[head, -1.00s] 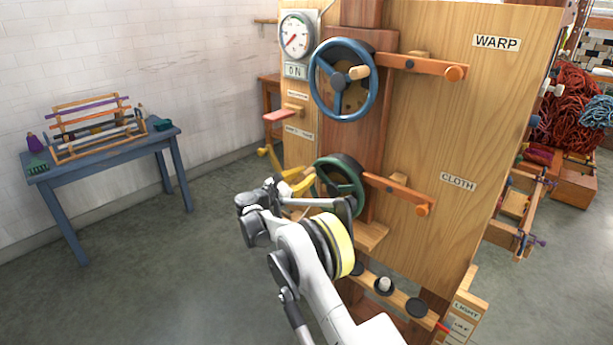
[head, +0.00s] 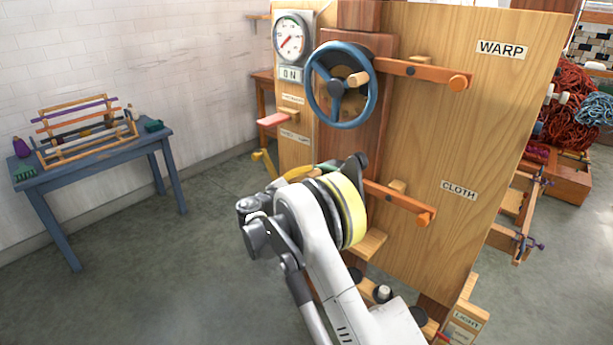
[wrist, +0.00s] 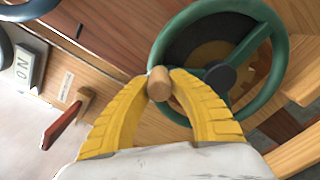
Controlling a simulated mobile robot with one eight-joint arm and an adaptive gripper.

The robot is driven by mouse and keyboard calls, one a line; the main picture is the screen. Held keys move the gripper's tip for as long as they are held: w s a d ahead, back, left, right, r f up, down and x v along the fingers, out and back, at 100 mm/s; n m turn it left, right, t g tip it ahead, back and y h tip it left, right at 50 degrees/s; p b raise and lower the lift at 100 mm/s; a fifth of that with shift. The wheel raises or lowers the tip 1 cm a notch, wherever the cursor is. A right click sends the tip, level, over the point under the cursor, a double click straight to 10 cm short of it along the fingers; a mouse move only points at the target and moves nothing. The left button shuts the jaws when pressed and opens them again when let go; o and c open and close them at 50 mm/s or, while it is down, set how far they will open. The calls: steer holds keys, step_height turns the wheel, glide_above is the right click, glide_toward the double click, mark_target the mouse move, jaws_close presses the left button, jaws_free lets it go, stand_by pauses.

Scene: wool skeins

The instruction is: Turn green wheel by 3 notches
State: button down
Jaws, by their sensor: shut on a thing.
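The green wheel (wrist: 270,95) shows in the wrist view, with a dark hub and a wooden knob (wrist: 159,84) on its rim. My gripper (wrist: 162,88) has its two yellow fingers shut on this knob, at the left of the wheel as that view shows it. In the head view my arm hides almost all of the green wheel and the fingertips; part of a yellow finger (head: 297,174) shows. The wheel sits on the wooden panel beside the orange lever by the CLOTH label (head: 459,190).
The blue wheel (head: 342,85) with its own knob is above, beside the upper orange lever (head: 425,72). A gauge (head: 290,38) and red lever (head: 274,120) are at upper left. A blue table (head: 95,155) stands at left; the floor between is clear.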

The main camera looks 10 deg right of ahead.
mark_target(326, 171)
steer(key=s+d+m, duration=0.1)
steer(key=s+r+m, duration=0.1)
steer(key=m, duration=0.1)
steer(key=shift+s+d+r+m, duration=0.2)
steer(key=shift+d+m, duration=0.1)
steer(key=shift+d, duration=0.1)
steer(key=shift+s+d+m, duration=0.35)
steer(key=shift+s+m, duration=0.15)
steer(key=shift+m, duration=0.25)
steer(key=shift+s+d+m, duration=0.35)
steer(key=shift+s+m, duration=0.1)
steer(key=shift+m, duration=0.3)
steer(key=c, duration=1.2)
jaws_free()
steer(key=shift+d, duration=0.1)
steer(key=v, duration=1.2)
